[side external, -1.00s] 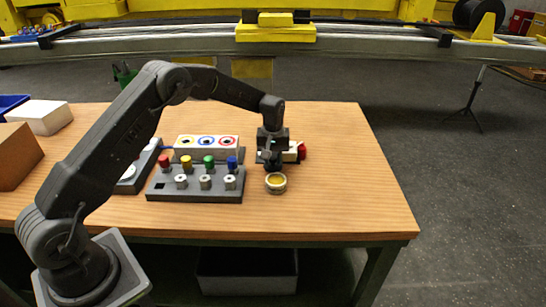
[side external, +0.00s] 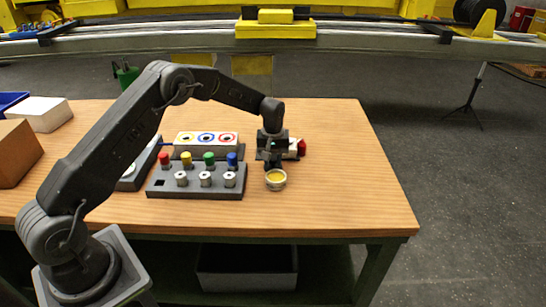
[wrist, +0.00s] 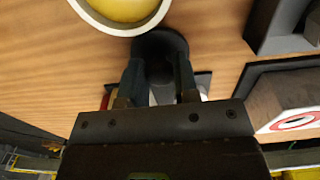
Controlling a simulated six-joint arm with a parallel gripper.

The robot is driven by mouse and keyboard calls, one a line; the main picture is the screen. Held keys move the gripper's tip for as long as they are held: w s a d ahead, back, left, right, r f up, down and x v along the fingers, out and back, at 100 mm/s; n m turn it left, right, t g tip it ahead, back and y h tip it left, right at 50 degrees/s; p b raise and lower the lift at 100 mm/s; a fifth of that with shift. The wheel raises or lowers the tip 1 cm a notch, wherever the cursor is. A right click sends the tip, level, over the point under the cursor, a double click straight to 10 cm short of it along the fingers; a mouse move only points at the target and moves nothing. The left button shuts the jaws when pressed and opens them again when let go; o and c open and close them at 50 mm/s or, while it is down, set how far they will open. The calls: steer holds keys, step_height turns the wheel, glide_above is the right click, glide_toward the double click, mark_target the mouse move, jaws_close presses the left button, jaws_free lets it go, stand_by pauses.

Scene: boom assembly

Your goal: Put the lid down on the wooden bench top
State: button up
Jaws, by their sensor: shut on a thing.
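My gripper (side external: 272,163) is over the right part of the wooden bench top (side external: 340,190), just behind an open round tin. In the wrist view my gripper (wrist: 159,82) has its two fingers closed on the sides of a dark round piece, which I take to be the lid (wrist: 160,45). The lid is partly hidden by the fingers, and its gap to the wood cannot be judged. The tin (side external: 276,181) has a pale rim and yellow contents; it stands upright and also shows in the wrist view (wrist: 122,10).
A grey rack (side external: 197,191) with coloured knobs and metal pegs stands left of the tin. A white block with coloured rings (side external: 206,140) is behind it. A red-ended item (side external: 301,147) lies close behind my gripper. Bench to the right is bare.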

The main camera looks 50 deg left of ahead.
steer(key=o, duration=0.9)
steer(key=shift+o, duration=0.2)
steer(key=shift+r, duration=4.05)
